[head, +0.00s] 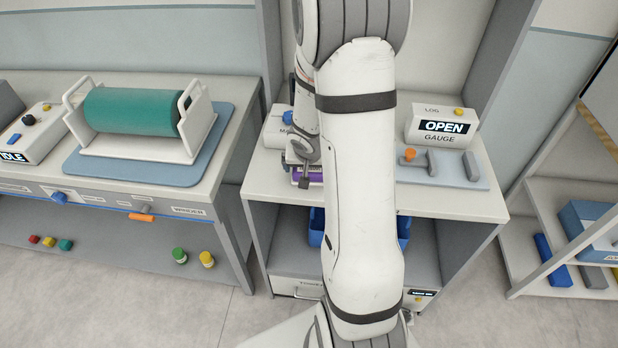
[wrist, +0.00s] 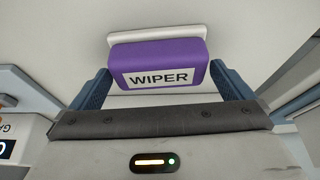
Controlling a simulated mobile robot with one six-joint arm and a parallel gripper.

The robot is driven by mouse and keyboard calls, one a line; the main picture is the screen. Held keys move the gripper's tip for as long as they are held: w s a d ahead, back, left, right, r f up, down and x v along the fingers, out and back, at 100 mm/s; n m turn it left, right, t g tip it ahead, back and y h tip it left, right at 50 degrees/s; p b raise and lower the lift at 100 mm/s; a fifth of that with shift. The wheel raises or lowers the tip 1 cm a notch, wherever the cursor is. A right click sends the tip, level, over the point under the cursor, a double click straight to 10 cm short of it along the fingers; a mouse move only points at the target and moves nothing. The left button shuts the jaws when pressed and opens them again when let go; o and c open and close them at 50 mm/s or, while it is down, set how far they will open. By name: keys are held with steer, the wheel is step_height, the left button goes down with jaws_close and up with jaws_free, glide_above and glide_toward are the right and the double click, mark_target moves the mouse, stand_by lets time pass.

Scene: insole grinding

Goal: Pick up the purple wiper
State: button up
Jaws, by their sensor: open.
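The purple wiper (wrist: 158,58) has a white label reading WIPER and a pale strip along its far edge. In the wrist view it lies between the two blue fingers of my gripper (wrist: 160,88), which is open, with one finger on each side. A narrow gap seems to show at the fingers; I cannot tell whether they touch it. In the head view only a little purple of the wiper (head: 310,176) shows under my gripper (head: 302,172), at the left part of the middle bench. My arm hides much of that bench.
A gauge box (head: 440,126) reading OPEN and a grey fixture with an orange knob (head: 409,154) stand at the bench's right. A blue bin (head: 316,228) sits below. Left is a table with a green roller (head: 130,109); right is a shelf (head: 550,215).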

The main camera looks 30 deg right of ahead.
steer(key=shift+w+d+f, duration=0.15)
steer(key=shift+f, duration=0.3)
steer(key=shift+r, duration=0.1)
steer(key=c, duration=0.7)
step_height(320, 180, up, 10)
steer(key=p, duration=0.7)
